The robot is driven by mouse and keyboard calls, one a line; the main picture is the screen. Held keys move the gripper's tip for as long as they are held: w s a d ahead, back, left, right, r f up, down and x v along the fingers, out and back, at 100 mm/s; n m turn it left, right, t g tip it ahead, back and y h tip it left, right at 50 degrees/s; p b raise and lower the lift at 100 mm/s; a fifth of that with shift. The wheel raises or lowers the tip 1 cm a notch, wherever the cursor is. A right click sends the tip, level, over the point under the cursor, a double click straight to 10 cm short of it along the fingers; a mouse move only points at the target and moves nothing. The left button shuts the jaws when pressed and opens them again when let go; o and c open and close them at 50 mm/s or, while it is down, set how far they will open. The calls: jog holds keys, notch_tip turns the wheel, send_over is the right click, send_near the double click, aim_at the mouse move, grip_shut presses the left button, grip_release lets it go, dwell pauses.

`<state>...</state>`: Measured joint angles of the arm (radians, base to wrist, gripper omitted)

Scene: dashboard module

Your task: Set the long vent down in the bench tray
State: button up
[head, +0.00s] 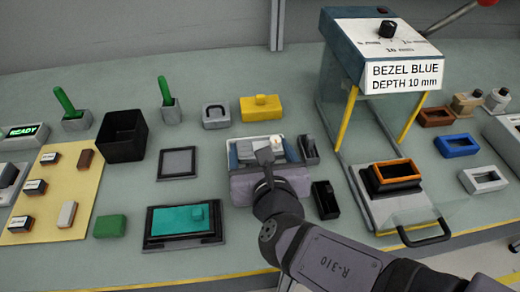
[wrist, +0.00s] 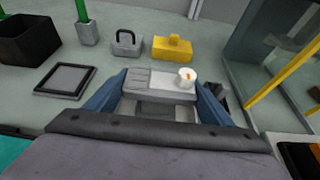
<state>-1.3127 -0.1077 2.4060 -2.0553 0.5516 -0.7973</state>
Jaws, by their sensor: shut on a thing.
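I cannot tell which tray is the bench tray: a flat grey tray with a dark rim (head: 160,163) lies left of the module, also in the wrist view (wrist: 44,80). A dark tray (head: 150,239) holds a teal piece.
A black open bin (head: 122,135), a grey handled block (head: 215,116) and a yellow block (head: 261,108) stand behind and left. The labelled press (head: 385,50) with yellow posts stands at right. Small dark bins (head: 325,200) sit right of the module. Bare bench surrounds the flat grey tray.

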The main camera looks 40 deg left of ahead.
jog(key=shift+f+b, duration=1.1)
jog(key=shift+b, duration=0.15)
dwell(0.3)
jog(key=o, duration=1.2)
jog(key=shift+w+a+r+p, duration=0.15)
jog(key=shift+r+p, duration=0.25)
jog(key=shift+r, duration=0.25)
notch_tip(320, 180, up, 9)
jog(key=p, duration=0.4)
jog(key=shift+f, duration=0.15)
